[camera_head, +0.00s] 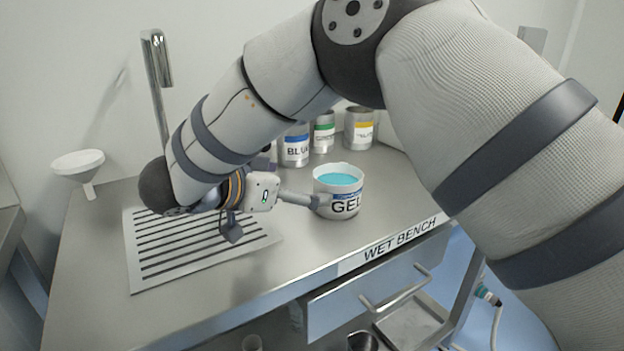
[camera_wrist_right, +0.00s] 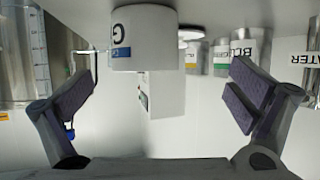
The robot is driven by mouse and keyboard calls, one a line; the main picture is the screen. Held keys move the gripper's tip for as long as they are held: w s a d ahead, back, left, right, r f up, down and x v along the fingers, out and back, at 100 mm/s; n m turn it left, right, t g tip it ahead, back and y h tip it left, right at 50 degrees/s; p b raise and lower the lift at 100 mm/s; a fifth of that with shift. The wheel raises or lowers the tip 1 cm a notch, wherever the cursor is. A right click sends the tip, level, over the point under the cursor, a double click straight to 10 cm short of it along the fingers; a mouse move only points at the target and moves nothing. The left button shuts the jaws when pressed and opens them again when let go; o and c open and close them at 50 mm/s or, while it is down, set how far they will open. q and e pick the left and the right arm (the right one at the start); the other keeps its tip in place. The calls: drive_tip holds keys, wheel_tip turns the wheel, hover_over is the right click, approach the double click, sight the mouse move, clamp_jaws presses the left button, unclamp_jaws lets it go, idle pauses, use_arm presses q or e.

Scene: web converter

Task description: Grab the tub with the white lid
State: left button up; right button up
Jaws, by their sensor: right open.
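A white tub (camera_head: 340,196) labelled GEL stands upright near the bench's front edge. Its top shows a turquoise surface inside a white rim; I see no separate white lid on it. In the right wrist view a white tub (camera_wrist_right: 145,38) with a blue-edged label starting with G hangs at the top, ahead of the fingers. My right gripper (camera_head: 275,217) is left of the tub, fingers spread, one finger overlapping the tub's left side; I cannot tell if it touches. In the right wrist view my right gripper (camera_wrist_right: 162,97) is open with nothing clamped. My left gripper is out of view.
Blue (camera_head: 295,148), green (camera_head: 323,134) and yellow (camera_head: 358,130) labelled cans stand behind the tub. A white funnel (camera_head: 78,163) is at the left, a slotted drain plate (camera_head: 150,276) under my wrist. A graduated vessel (camera_wrist_right: 25,50) shows in the wrist view. Bench right of the tub is clear.

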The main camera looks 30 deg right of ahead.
sight(321, 186)
drive_tip(key=d, duration=0.2)
drive_tip(key=d+f, duration=0.1)
drive_tip(key=d, duration=0.2)
drive_tip(key=shift+w+d+f, duration=0.25)
drive_tip(key=shift+d+f, duration=0.05)
drive_tip(key=shift+f, duration=0.1)
drive_tip(key=shift+w+d+f, duration=0.2)
drive_tip(key=shift+d, duration=0.05)
drive_tip(key=x, duration=0.5)
drive_tip(key=shift+s+d+f, duration=0.1)
drive_tip(key=shift+s+f, duration=0.05)
drive_tip(key=shift+s, duration=0.15)
drive_tip(key=c, duration=1.6)
